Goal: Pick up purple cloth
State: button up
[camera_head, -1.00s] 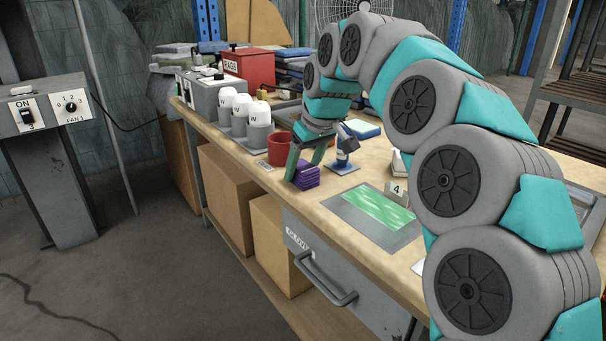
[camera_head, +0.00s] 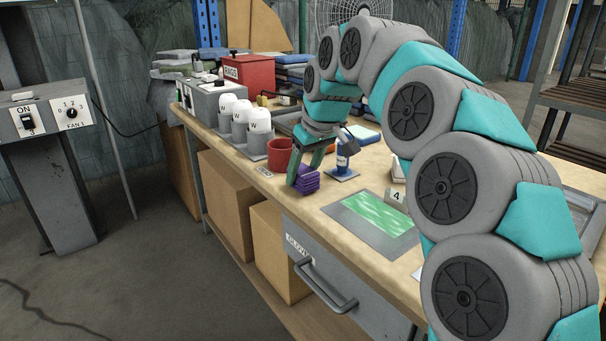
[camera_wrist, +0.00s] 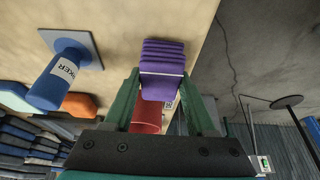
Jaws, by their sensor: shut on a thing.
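The purple cloth (camera_head: 308,182) is a small folded stack near the front edge of the workbench, left of the green panel. My gripper (camera_head: 304,174) reaches down over it with its green fingers at the cloth. In the wrist view, the layered cloth (camera_wrist: 162,62) sits between the two fingertips (camera_wrist: 162,78), and my gripper is shut on it. The cloth looks slightly tilted in the head view. I cannot tell whether it touches the bench top or is just above it.
A red cup (camera_head: 280,154) stands just behind the cloth. A blue marker bottle (camera_head: 343,160) stands on a small plate to its right. Several white-topped canisters (camera_head: 240,122) stand back left. The green panel (camera_head: 376,214) and a drawer handle (camera_head: 325,285) are nearer.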

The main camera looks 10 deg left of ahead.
aim_at(301, 171)
jog(key=shift+r, duration=1.55)
jog(key=shift+s+d, duration=0.25)
jog(key=shift+s, duration=0.6)
jog(key=s+d, duration=0.2)
jog(key=s, duration=0.4)
jog(key=s+d+r, duration=0.1)
jog(key=s+d, duration=0.1)
jog(key=s, duration=0.5)
jog(key=shift+s+d+r+b, duration=0.2)
jog(key=shift+s+d+b, duration=0.05)
jog(key=shift+b, duration=0.2)
jog(key=o, duration=0.8)
jog(key=shift+c, duration=0.2)
jog(key=c, duration=0.6)
jog(key=shift+s, duration=0.15)
